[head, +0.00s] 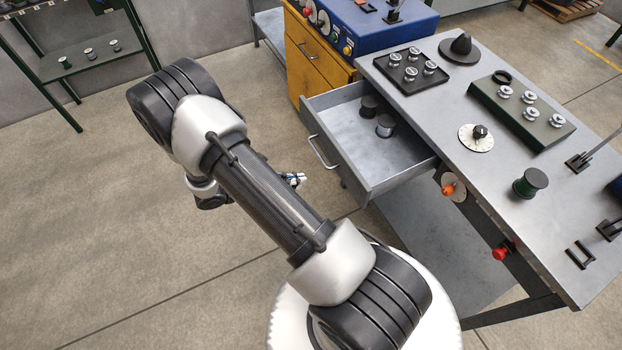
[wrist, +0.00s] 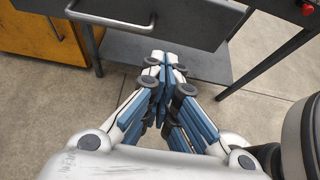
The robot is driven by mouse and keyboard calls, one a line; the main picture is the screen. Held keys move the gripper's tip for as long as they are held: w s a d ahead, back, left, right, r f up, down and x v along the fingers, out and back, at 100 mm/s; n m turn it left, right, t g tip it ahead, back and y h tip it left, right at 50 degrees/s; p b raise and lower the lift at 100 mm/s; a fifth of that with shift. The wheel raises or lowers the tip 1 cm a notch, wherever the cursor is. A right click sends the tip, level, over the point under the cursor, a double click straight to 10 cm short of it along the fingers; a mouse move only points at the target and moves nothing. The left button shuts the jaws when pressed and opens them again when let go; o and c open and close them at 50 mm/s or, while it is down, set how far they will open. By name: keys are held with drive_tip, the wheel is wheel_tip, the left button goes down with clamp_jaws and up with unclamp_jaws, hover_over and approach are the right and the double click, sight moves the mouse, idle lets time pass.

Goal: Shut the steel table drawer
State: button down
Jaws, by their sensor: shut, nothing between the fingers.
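The steel table drawer (head: 375,178) is pulled out from the left side of the steel table (head: 462,100). In the wrist view the drawer front (wrist: 190,15) fills the top, with the handle (wrist: 110,18) to the left. My gripper (wrist: 165,60) is shut and empty, below the drawer front in that picture and apart from the handle. In the head view only a bit of my gripper (head: 293,180) shows beside my arm, left of the drawer.
A yellow cabinet (head: 318,65) with a blue machine on top stands behind the drawer. The tabletop holds a black tray (head: 403,68), a green block (head: 521,112) and a dial (head: 476,138). Red and orange knobs are on the table's front edge. The floor left of the drawer is clear.

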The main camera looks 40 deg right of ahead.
drive_tip(key=b, duration=0.3)
approach(342, 173)
wheel_tip(342, 173, down, 4)
drive_tip(key=d, duration=0.3)
drive_tip(key=shift+s+d+r, duration=0.25)
drive_tip(key=shift+s+r, duration=0.1)
drive_tip(key=shift+s+d+r, duration=0.1)
drive_tip(key=shift+d, duration=0.45)
